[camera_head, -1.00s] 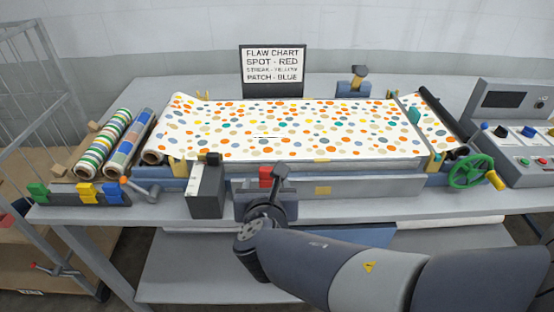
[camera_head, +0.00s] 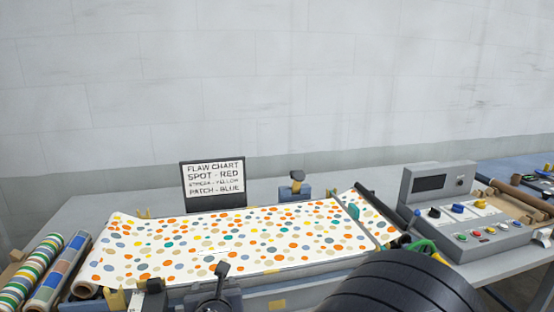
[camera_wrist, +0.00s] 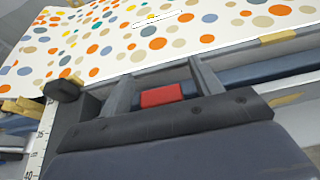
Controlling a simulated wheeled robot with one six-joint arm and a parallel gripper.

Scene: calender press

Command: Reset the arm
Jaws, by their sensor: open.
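My gripper (camera_wrist: 160,72) shows in the wrist view with its two grey fingers apart. A red block (camera_wrist: 162,96) shows between the fingers; I cannot tell whether it touches them. The spotted sheet (camera_wrist: 150,35) lies just beyond the fingertips. In the head view a dark part of my arm's end stands at the front edge of the press, below the sheet (camera_head: 230,240). My larger arm link fills the bottom right and hides part of the press front.
The flaw chart (camera_head: 213,184) stands behind the sheet. A control panel (camera_head: 470,215) with coloured knobs is at the right. Patterned rolls (camera_head: 58,272) lie at the left. A dark knob (camera_wrist: 65,90) and a ruler scale (camera_wrist: 42,140) are close left of my gripper.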

